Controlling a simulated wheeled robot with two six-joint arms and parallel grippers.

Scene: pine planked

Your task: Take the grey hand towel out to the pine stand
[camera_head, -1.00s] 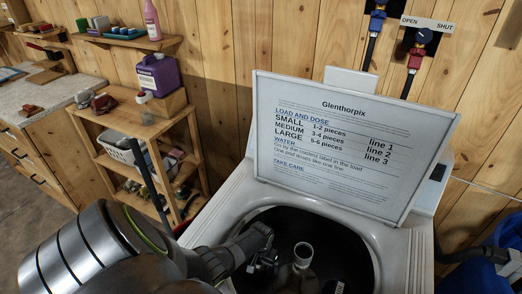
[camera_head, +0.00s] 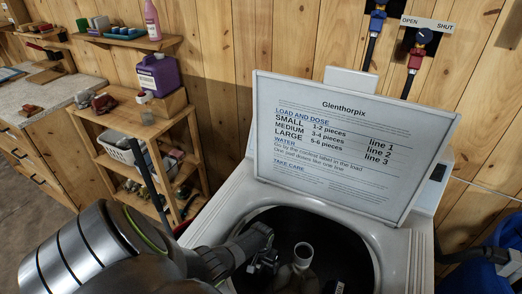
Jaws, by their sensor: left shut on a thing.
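My left gripper (camera_head: 266,262) reaches down into the dark drum of the top-loading washer (camera_head: 213,223), just left of the pale agitator post (camera_head: 303,255). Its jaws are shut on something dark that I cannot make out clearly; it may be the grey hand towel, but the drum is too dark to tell. The pine stand (camera_head: 158,125) is the open wooden shelf unit left of the washer, against the plank wall. My right gripper does not show.
The washer's raised lid (camera_head: 345,150) carries printed text and stands behind the opening. A purple jug (camera_head: 158,75) and a white basket (camera_head: 120,147) are on the stand. A dark pole (camera_head: 153,185) leans between stand and washer. Hoses and taps (camera_head: 418,50) are on the wall.

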